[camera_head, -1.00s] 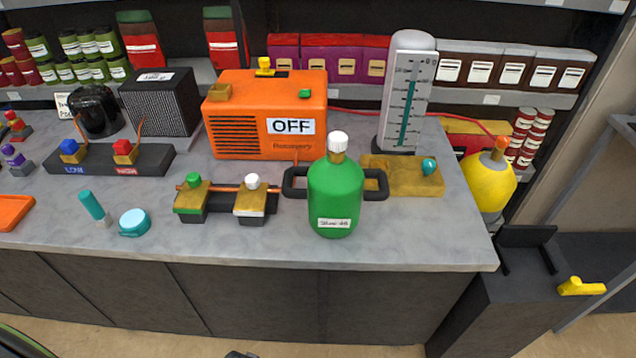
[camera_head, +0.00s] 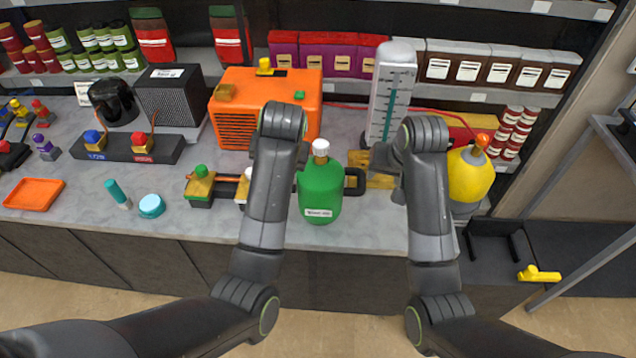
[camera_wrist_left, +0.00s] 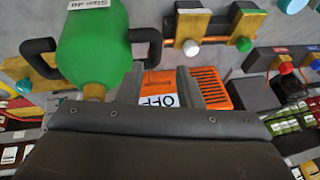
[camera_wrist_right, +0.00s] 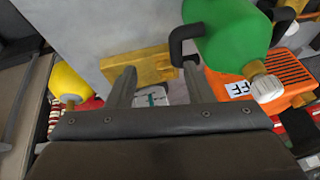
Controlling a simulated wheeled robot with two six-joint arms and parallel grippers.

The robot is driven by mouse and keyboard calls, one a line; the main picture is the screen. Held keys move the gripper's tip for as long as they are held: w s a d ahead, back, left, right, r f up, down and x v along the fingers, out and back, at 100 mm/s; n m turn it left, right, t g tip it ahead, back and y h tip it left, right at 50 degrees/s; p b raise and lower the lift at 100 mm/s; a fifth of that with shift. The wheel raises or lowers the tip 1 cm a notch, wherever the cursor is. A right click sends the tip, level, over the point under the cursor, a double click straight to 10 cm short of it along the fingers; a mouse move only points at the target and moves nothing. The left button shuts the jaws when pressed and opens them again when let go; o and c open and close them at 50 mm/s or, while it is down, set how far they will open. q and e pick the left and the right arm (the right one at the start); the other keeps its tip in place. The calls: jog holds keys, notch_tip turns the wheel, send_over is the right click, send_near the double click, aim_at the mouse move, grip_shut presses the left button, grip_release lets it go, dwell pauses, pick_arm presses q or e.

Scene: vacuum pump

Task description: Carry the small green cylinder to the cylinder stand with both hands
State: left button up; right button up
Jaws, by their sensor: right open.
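The small green cylinder (camera_head: 320,185), with a white cap and black side handles, stands upright on the counter's front part. My left gripper (camera_wrist_left: 165,72) is open, close to one handle of the cylinder (camera_wrist_left: 98,45); its fingers are hidden behind my arm in the head view. My right gripper (camera_head: 388,176) is open and empty, just right of the other handle. In the right wrist view, that handle of the cylinder (camera_wrist_right: 228,35) is near one fingertip of my gripper (camera_wrist_right: 160,72). A black bracket (camera_head: 488,226), perhaps the cylinder stand, is at the lower right.
The orange box (camera_head: 237,130) is behind the cylinder. A gauge (camera_head: 390,95) and a yellow cylinder (camera_head: 470,180) stand to the right. A yellow handle (camera_head: 538,274) is beside the black bracket. The counter's front left has an orange tray (camera_head: 34,194).

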aim_at(362, 181)
pick_arm(q)
jog(key=r, duration=0.1)
jog(key=d+r, duration=0.1)
jog(key=r, duration=0.1)
jog(key=d+r, duration=0.1)
jog(key=r, duration=0.1)
pick_arm(e)
jog(key=r, duration=0.1)
jog(key=a+r, duration=0.1)
jog(key=r, duration=0.2)
jog(key=shift+w+a+r, duration=0.1)
jog(key=shift+a+r, duration=0.25)
jog(key=shift+r, duration=0.05)
jog(key=shift+w, duration=0.1)
pick_arm(q)
jog(key=x, duration=1.7)
jog(key=shift+w+f, duration=0.1)
jog(key=shift+f, duration=0.1)
pick_arm(e)
jog(key=x, duration=1.7)
jog(key=shift+a+f, duration=0.1)
jog(key=shift+f, duration=0.1)
pick_arm(q)
jog(key=c, duration=0.6)
pick_arm(e)
jog(key=c, duration=0.6)
pick_arm(q)
grip_shut()
pick_arm(e)
grip_shut()
